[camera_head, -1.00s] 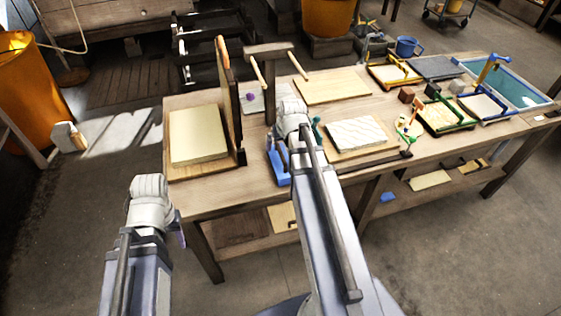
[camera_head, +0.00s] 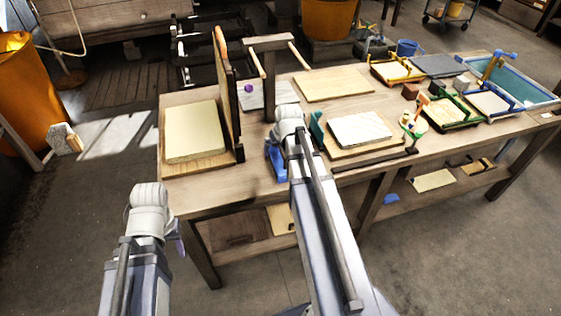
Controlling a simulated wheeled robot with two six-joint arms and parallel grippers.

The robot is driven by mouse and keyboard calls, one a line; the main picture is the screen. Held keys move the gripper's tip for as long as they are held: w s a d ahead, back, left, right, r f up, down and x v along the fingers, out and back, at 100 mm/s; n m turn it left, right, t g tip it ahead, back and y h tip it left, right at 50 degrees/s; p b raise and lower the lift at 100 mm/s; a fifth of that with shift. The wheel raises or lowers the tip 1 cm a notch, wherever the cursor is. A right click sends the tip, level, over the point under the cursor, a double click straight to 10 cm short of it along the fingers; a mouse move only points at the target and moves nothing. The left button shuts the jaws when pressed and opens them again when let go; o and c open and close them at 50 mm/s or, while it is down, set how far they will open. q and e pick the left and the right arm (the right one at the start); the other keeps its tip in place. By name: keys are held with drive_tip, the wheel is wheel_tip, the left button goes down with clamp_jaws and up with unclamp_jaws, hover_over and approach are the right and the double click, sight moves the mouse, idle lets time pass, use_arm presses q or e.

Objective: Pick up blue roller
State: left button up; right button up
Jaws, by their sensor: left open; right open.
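A blue object (camera_head: 278,166), which looks like the blue roller, is on the workbench near its front edge, partly hidden by my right arm. Its shape is too covered to make out fully. My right gripper (camera_head: 292,125) is over the bench close beside it; the wrist hides most of the jaws, and I cannot tell whether they touch the blue object. My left gripper (camera_head: 158,205) is open, in front of the bench and lower left, with a purple part showing at its right side. Nothing shows in it.
The wooden bench (camera_head: 225,198) carries a cream slab (camera_head: 194,132) beside an upright board (camera_head: 228,95), a T-shaped wooden stand (camera_head: 268,75), a white slab (camera_head: 359,129), and coloured frames at right. A blue-handled item (camera_head: 493,64) rests by the blue tray (camera_head: 525,83).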

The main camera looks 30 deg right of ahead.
drive_tip(key=shift+w+f, duration=0.2)
drive_tip(key=shift+f, duration=0.3)
drive_tip(key=shift+r, duration=0.1)
drive_tip(key=c, duration=1.1)
